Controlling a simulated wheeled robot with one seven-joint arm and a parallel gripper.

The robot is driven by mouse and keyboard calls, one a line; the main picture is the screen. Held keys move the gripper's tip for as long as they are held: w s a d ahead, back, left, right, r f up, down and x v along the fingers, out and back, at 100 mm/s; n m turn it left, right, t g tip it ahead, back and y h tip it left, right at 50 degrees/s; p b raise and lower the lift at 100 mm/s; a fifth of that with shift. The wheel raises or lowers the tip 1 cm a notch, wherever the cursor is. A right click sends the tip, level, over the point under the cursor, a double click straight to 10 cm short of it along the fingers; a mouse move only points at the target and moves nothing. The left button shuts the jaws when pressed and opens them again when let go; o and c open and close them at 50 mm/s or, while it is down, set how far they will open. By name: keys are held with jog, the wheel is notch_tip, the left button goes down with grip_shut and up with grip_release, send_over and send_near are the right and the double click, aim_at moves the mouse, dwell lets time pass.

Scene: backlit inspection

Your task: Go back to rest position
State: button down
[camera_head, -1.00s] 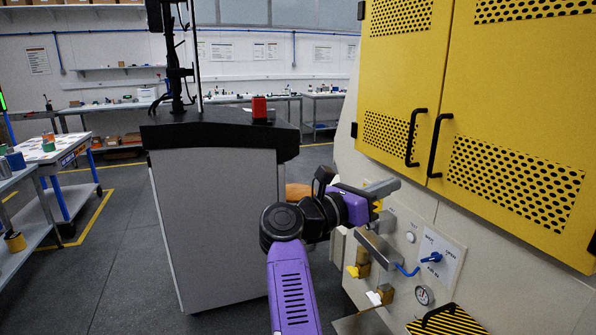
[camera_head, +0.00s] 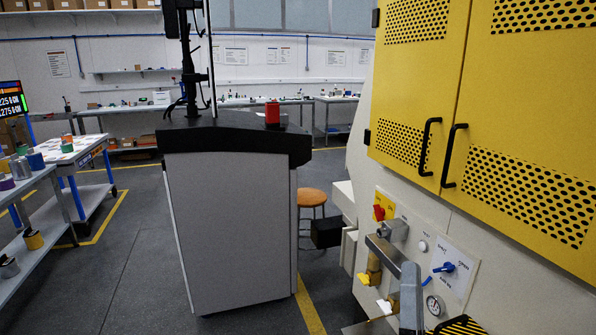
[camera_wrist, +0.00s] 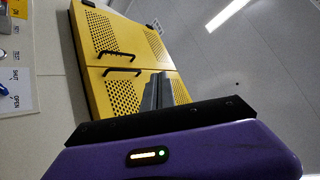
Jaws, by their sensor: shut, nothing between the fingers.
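My gripper (camera_head: 411,285) rises at the bottom edge of the head view, with grey fingers pointing up in front of the machine's lower panel; the rest of my arm is out of that view. In the wrist view, its grey fingers (camera_wrist: 158,92) are together and empty, in front of the yellow cabinet. The fingers look clear of the cabinet doors, but the gap to the panel is hard to judge.
The yellow cabinet (camera_head: 500,110) overhangs on the right. Below it are a blue valve handle (camera_head: 443,268), a red switch (camera_head: 379,212) and brass valves. A grey console (camera_head: 230,225) stands left of them, with an orange stool (camera_head: 311,197) behind. Floor is free left of the console.

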jog(key=s+f+n+g+y, duration=0.1)
jog(key=s+f+n+g, duration=0.2)
jog(key=s, duration=0.9)
jog(key=s+d+f+n+g+y+p, duration=0.1)
jog(key=s+f+n+g, duration=0.3)
jog(key=s+f, duration=0.4)
jog(key=s+d+f+n+g+y+p, duration=0.1)
jog(key=s+f+n+g, duration=0.3)
jog(key=s, duration=1.3)
jog(key=shift+s+d+f+n+y, duration=0.25)
jog(key=shift+f+n+y, duration=0.6)
jog(key=shift+f, duration=0.45)
